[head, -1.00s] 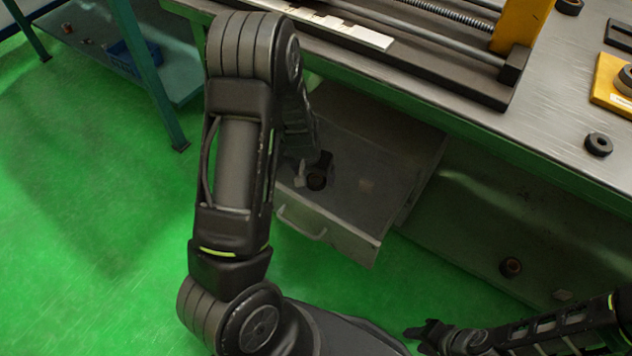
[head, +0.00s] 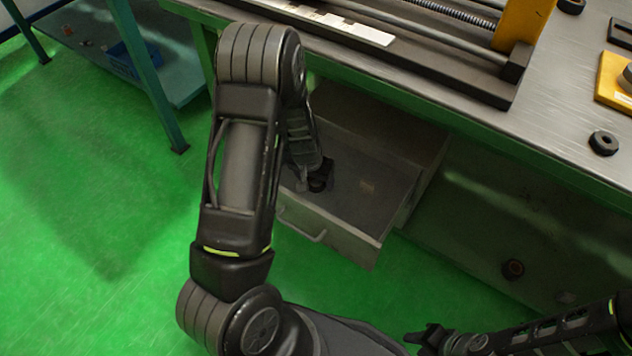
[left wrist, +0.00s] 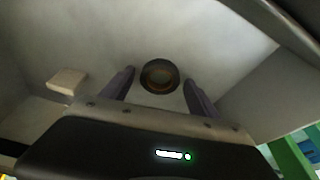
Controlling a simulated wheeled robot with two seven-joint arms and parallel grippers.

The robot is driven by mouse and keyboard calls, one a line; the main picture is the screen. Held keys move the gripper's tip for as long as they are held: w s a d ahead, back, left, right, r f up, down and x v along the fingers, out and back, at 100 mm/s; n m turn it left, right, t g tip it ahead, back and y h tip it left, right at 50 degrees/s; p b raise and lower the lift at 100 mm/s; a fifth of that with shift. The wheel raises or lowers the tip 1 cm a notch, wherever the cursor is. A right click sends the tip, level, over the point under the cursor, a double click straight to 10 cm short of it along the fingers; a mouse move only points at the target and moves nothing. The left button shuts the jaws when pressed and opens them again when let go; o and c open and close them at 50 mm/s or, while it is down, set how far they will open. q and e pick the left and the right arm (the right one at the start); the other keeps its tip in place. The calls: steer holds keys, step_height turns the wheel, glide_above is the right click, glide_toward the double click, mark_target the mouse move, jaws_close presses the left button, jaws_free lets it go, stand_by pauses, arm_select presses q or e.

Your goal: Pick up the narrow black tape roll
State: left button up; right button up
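A dark tape roll with a brownish core (left wrist: 159,76) lies flat on the floor of the open drawer, as the left wrist view shows. My left gripper (left wrist: 158,79) is open, with one finger on each side of the roll and a visible gap to both. In the head view my left gripper (head: 313,178) reaches down into the drawer and largely covers the roll. The roll's width is hard to judge. My right gripper (head: 428,335) is low at the bottom right, away from the drawer; its opening is unclear.
The open drawer (head: 335,232) has walls close around my left gripper. A small tan block (left wrist: 67,81) lies in it. The workbench (head: 480,113) overhangs the drawer's rear. A black ring (head: 604,143) lies on the bench; another dark ring (head: 513,269) is lower right.

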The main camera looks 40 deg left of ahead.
arm_select(q)
steer(key=c, duration=1.2)
step_height(320, 180, up, 10)
steer(key=p, duration=0.3)
steer(key=shift+p, duration=0.4)
